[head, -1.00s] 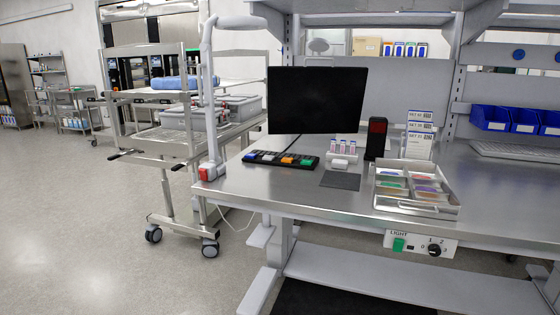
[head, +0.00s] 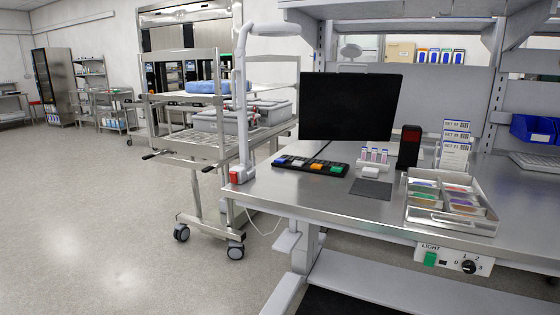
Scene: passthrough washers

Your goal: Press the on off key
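A black keypad (head: 343,170) with white, orange, green and blue keys lies on the steel workbench (head: 330,205), in front of a dark monitor (head: 350,107). Its key labels are too small to read. A white panel marked LIGHT (head: 449,260) hangs under the bench's front edge. It carries a green switch (head: 430,259) and a black rotary knob (head: 468,267). No key is legibly marked on/off. Neither of my grippers shows in the head view.
A steel tray (head: 453,221) of coloured packets sits near the bench's front edge. A wheeled cart (head: 195,146) stands left of the bench, beside a white lamp post (head: 240,110). The grey floor (head: 100,220) at the left is clear.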

